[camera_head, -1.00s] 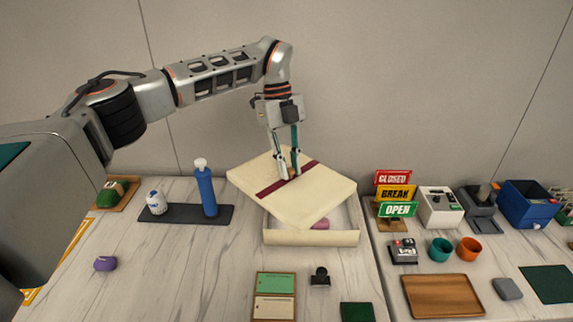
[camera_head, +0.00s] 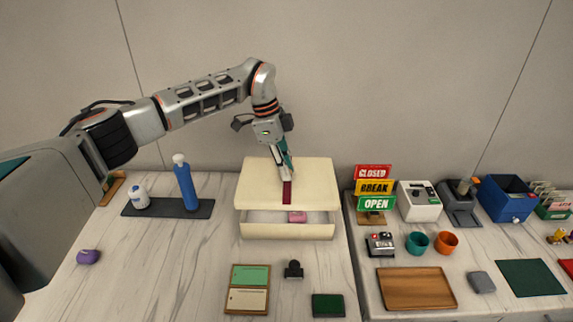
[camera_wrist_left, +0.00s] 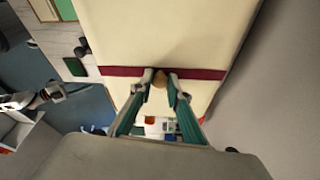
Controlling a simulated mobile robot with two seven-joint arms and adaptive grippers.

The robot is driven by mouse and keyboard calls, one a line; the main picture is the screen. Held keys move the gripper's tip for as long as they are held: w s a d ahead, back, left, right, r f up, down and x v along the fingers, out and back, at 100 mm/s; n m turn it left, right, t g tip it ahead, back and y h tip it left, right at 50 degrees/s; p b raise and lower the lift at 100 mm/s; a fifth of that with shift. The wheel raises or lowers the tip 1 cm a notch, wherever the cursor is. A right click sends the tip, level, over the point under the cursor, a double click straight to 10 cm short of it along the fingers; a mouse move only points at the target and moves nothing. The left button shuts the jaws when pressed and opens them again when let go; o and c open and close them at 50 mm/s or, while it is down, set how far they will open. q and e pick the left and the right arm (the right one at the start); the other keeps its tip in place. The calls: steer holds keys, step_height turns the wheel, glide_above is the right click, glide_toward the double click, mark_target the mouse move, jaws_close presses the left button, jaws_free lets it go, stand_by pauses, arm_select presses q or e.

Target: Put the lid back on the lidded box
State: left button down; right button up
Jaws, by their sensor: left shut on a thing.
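The cream lid (camera_head: 315,182) with a dark red stripe is over the cream box (camera_head: 290,230) in the head view. Its edges run roughly parallel to the box, and a gap shows at the front, with a pink item (camera_head: 297,216) visible inside. My left gripper (camera_head: 285,176) points down at the lid's middle. In the left wrist view its fingers (camera_wrist_left: 160,75) are shut on a small brown knob (camera_wrist_left: 160,80) on the stripe of the lid (camera_wrist_left: 165,35). Whether the lid touches the box at the back is hidden.
A dark tray (camera_head: 163,209) with a blue bottle (camera_head: 186,184) and a white bottle (camera_head: 140,198) stands left of the box. Signs (camera_head: 373,188) stand close on the right. A green-and-cream card holder (camera_head: 248,290) and a black stamp-like item (camera_head: 293,269) lie in front.

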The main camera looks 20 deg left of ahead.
arm_select(q)
steer(key=shift+f, duration=1.5)
steer(key=shift+f+b, duration=0.4)
steer(key=shift+f, duration=0.7)
arm_select(e)
steer(key=shift+w+a+r, duration=0.35)
steer(key=shift+w, duration=0.1)
steer(key=shift+s+f, duration=0.15)
arm_select(q)
steer(key=shift+d, duration=0.1)
arm_select(e)
steer(key=shift+r, duration=0.3)
arm_select(q)
steer(key=shift+f, duration=0.45)
arm_select(e)
steer(key=shift+f, duration=0.2)
arm_select(q)
steer(key=shift+f, duration=0.5)
